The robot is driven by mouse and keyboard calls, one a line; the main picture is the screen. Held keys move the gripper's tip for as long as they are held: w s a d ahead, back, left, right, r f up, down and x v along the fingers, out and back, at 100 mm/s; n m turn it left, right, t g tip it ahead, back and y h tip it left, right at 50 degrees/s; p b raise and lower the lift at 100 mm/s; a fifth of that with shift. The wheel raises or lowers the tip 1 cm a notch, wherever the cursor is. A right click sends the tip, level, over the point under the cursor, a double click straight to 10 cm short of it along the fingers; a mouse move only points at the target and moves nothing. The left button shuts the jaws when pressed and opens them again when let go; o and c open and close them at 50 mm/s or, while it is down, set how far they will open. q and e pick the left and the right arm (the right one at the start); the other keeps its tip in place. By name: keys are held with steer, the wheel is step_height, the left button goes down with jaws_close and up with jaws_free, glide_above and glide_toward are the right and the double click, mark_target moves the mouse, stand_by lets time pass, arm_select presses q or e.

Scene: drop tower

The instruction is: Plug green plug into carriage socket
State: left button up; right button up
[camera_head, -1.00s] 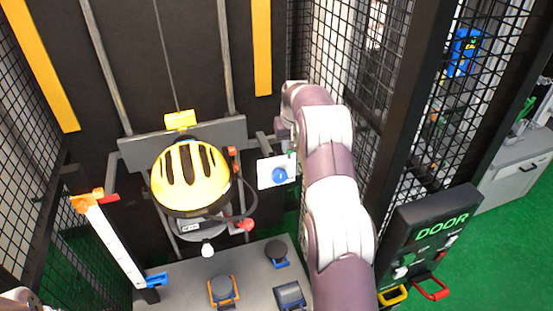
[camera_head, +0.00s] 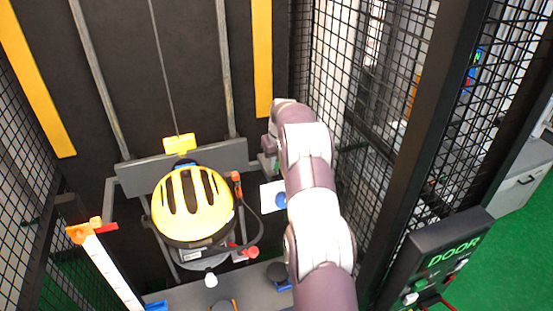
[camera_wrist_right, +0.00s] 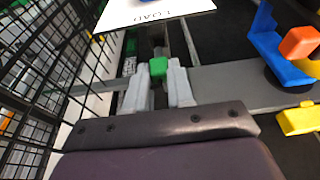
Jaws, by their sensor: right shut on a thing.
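My right gripper (camera_wrist_right: 160,85) is shut on the green plug (camera_wrist_right: 158,68), which shows between its two grey fingertips in the right wrist view. The crossbar also shows in the right wrist view (camera_wrist_right: 228,84), to the right of the fingers. I cannot make out the carriage socket clearly. A yellow helmet (camera_head: 193,203) sits in front of the crossbar. My left gripper is not in view.
A white plate (camera_head: 270,197) with a blue knob is just below my right gripper. Wire mesh (camera_head: 375,105) stands close to the right of my arm. A yellow block (camera_head: 180,144) tops the crossbar. The door panel (camera_head: 437,250) is at the lower right.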

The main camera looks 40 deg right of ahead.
mark_target(277, 169)
steer(key=shift+w+f, duration=0.1)
steer(key=shift+w, duration=0.15)
steer(key=shift+s, duration=0.15)
steer(key=shift+s+f+b, duration=0.15)
steer(key=shift+s+b, duration=0.15)
steer(key=shift+w+f, duration=0.15)
steer(key=shift+f, duration=0.15)
steer(key=shift+f+b, duration=0.5)
steer(key=shift+f, duration=0.05)
steer(key=shift+w+f+b, duration=0.1)
steer(key=shift+f+b, duration=0.2)
steer(key=shift+f, duration=0.35)
steer(key=shift+f, duration=0.2)
steer(key=o, duration=0.9)
